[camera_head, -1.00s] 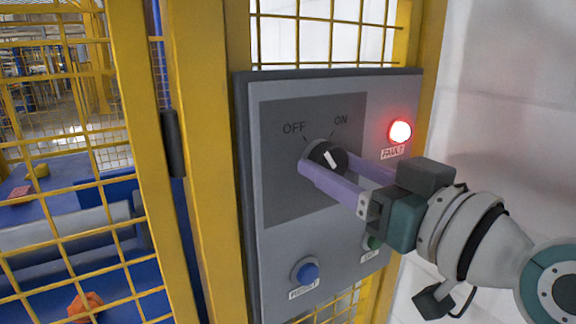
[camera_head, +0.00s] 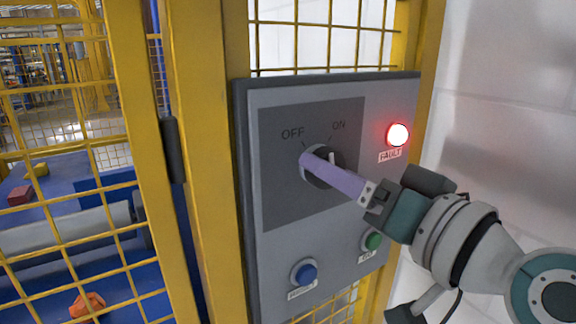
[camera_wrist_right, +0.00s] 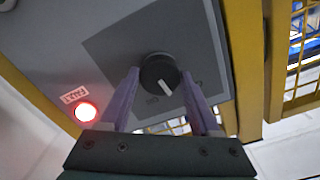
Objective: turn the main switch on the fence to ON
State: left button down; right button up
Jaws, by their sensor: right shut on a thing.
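The main switch is a round black knob (camera_head: 322,152) with a white pointer mark, on a dark grey plate of the control panel (camera_head: 410,100). OFF is printed at its upper left and ON at its upper right. The mark stands about upright, between the two words. My right gripper (camera_head: 320,166) is shut on the knob; its near purple finger covers part of it in the head view. In the right wrist view, the fingers sit on either side of the knob (camera_wrist_right: 152,72). My left gripper is not in view.
A lit red FAULT lamp (camera_head: 398,134) is at the panel's upper right. A blue button (camera_head: 304,272) and a green button (camera_head: 372,240) sit low on the panel, the green one close below my gripper. Yellow fence posts (camera_head: 205,150) and mesh stand left.

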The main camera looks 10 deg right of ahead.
jog(key=shift+m+p, duration=0.4)
jog(key=shift+m, duration=3.9)
jog(key=o, duration=1.4)
jog(key=shift+s, duration=0.1)
